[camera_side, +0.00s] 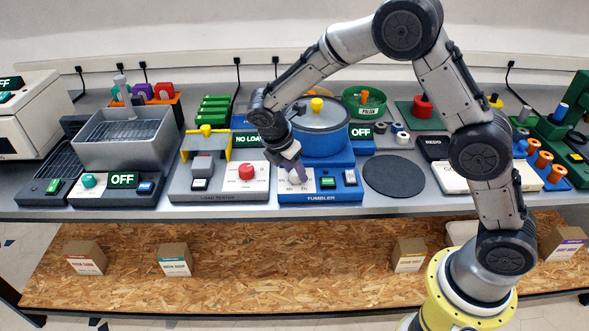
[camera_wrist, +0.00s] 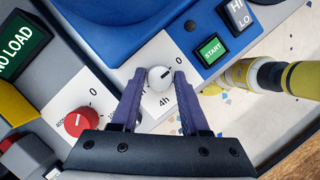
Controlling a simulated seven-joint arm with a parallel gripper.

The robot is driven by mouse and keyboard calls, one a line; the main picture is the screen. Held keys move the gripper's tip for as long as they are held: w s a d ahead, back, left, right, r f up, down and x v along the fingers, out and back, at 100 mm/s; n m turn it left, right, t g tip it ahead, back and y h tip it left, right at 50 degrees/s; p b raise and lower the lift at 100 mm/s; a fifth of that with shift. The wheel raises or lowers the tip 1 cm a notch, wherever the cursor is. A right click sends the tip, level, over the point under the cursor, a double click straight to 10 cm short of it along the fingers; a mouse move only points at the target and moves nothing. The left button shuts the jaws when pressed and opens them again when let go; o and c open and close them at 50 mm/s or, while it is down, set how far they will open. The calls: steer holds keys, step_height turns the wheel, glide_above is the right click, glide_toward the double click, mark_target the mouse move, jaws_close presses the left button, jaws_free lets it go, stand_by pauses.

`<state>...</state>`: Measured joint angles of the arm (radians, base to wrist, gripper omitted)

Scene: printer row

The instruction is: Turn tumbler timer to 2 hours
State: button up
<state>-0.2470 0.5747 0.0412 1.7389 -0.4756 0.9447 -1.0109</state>
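The tumbler (camera_side: 318,130) is a blue machine with a white timer panel at its front. Its timer knob (camera_wrist: 160,78) is white and round, with a dark line pointing toward the 0 mark at upper right. A 4h mark shows below the knob; the other marks are hidden behind the fingers. My gripper (camera_wrist: 160,74) points down at the panel, its purple fingers on either side of the knob with narrow gaps. In the side view, my gripper (camera_side: 296,172) stands over the left part of the timer panel and partly covers the knob.
A green START button (camera_wrist: 210,49) and a HI/LO switch (camera_wrist: 238,14) sit right of the knob. The load tester's red knob (camera_side: 246,172) is close on the left. A round black mat (camera_side: 394,176) lies to the right.

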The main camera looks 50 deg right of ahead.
jaws_close()
steer(key=shift+m, duration=0.3)
steer(key=m+g, duration=0.2)
steer(key=m, duration=0.3)
steer(key=shift+w+m, duration=0.15)
steer(key=shift+m, duration=0.15)
steer(key=m+g+y, duration=0.1)
steer(key=m, duration=0.1)
steer(key=m+y, duration=0.1)
steer(key=m, duration=0.2)
steer(key=shift+w+d+r+g, duration=0.1)
steer(key=shift+g, duration=0.3)
steer(key=shift+m, duration=0.4)
steer(key=shift+o, duration=2.2)
jaws_free()
